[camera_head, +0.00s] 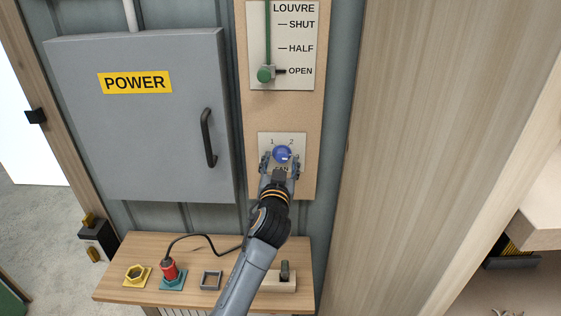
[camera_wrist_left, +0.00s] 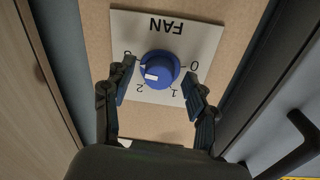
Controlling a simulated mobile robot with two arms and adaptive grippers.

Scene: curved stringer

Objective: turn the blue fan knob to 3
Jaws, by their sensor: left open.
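The blue fan knob (camera_head: 282,153) sits on a pale plate (camera_wrist_left: 202,38) marked FAN, with numbers around it. In the left wrist view the plate appears upside down, and the knob (camera_wrist_left: 160,66) shows a white mark pointing left and slightly down, roughly between 2 and the partly hidden 3. My left gripper (camera_head: 279,160) is open at the plate, its fingers on either side of the knob. In the left wrist view my left gripper (camera_wrist_left: 158,75) shows gaps between both fingers and the knob. My right gripper is not in view.
A louvre panel (camera_head: 300,60) with a green lever at OPEN is above. A grey POWER cabinet (camera_head: 140,130) with a black handle is at left. Below, a wooden shelf (camera_head: 130,292) holds a red plug (camera_head: 169,270), sockets and a cable. A wooden panel (camera_head: 430,120) rises at right.

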